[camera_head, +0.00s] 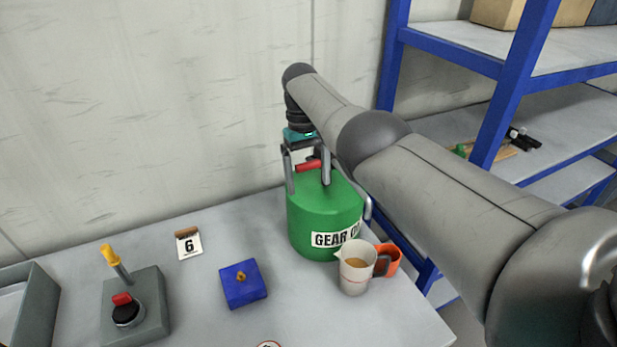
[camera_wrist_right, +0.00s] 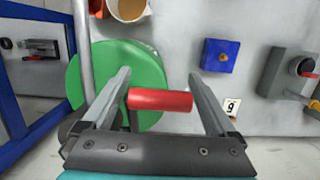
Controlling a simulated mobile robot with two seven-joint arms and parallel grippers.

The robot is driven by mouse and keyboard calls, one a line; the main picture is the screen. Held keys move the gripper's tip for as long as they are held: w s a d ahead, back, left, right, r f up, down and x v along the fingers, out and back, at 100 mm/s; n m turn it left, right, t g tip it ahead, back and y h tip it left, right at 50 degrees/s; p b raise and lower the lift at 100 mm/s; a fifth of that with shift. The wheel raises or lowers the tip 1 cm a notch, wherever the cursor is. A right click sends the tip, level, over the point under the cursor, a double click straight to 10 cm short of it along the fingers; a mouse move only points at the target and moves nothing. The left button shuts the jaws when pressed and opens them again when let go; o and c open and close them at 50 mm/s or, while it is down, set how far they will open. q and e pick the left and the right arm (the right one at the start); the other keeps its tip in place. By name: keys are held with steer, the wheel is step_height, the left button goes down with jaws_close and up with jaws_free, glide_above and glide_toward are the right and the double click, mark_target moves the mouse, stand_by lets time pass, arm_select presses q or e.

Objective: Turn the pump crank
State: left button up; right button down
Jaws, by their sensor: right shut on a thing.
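The pump is a green drum (camera_head: 310,222) marked "GEAR O…", standing on the grey bench in the head view. Its green top also shows in the right wrist view (camera_wrist_right: 108,65). The crank's red handle (camera_head: 309,166) is above the drum top; in the wrist view the red handle (camera_wrist_right: 160,100) lies crosswise between the fingers. My right gripper (camera_head: 308,186) reaches down over the drum from above and is shut on the red handle, one finger at each end. It also shows in the wrist view (camera_wrist_right: 159,74). The rest of the crank is mostly hidden. My left gripper is not in view.
A measuring jug (camera_head: 354,272) with brown liquid and an orange mug (camera_head: 388,258) stand close in front of the drum. A blue box (camera_head: 242,284), a "6" card (camera_head: 189,244) and a lever box (camera_head: 150,309) are left. Blue shelving (camera_head: 515,90) stands right; the wall is behind.

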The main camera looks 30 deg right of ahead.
jaws_free()
steer(key=shift+f, duration=0.1)
step_height(320, 180, up, 9)
steer(key=shift+p, duration=0.4)
step_height(320, 180, up, 11)
steer(key=p, duration=0.6)
